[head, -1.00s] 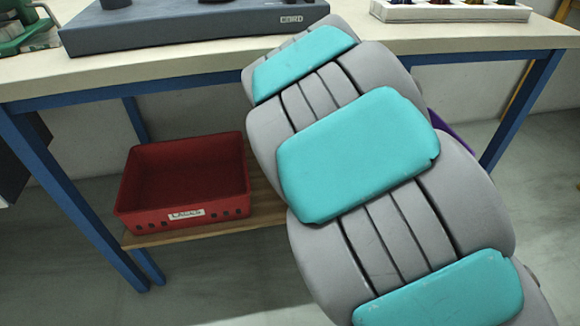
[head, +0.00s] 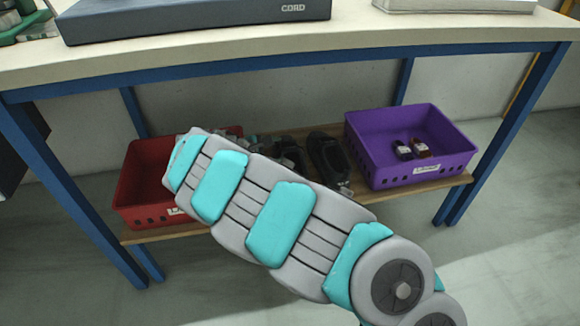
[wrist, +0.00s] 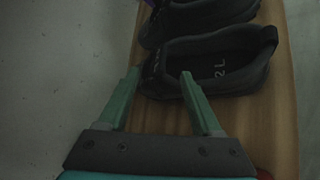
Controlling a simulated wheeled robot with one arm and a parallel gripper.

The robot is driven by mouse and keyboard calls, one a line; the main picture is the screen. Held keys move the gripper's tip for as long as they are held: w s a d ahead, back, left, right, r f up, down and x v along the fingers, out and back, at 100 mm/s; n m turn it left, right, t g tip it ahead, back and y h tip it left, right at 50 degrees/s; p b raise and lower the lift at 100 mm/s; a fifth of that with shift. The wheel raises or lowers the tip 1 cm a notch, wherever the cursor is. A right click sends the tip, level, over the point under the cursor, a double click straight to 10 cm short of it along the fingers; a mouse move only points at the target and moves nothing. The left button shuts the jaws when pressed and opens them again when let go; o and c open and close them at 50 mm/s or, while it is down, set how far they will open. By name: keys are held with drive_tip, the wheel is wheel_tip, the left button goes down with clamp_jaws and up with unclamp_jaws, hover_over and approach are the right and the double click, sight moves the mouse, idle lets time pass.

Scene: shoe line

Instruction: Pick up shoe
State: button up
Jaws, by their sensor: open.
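Two dark shoes stand side by side on the wooden lower shelf. In the wrist view the nearer shoe (wrist: 235,78) has an open collar and a marking like "2 L" inside. The other shoe (wrist: 205,17) lies beyond it, cut by the top edge. In the head view the right shoe (head: 328,158) shows mostly clear, and the left shoe (head: 291,154) is partly hidden by my arm. My gripper (wrist: 160,73) is open and empty, its green fingertips at the near side of the nearer shoe. I cannot tell whether they touch it.
On the shelf (head: 420,190), a red crate (head: 150,215) stands left and a purple crate (head: 385,178) with two small bottles (head: 413,149) stands right. The worktop (head: 345,35) above holds a grey box (head: 200,22) marked CORD. Blue legs (head: 505,130) frame the shelf.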

sight(287, 150)
drive_tip(key=shift+x, duration=2.75)
drive_tip(key=shift+s+d, duration=0.15)
drive_tip(key=shift+s, duration=0.05)
clamp_jaws()
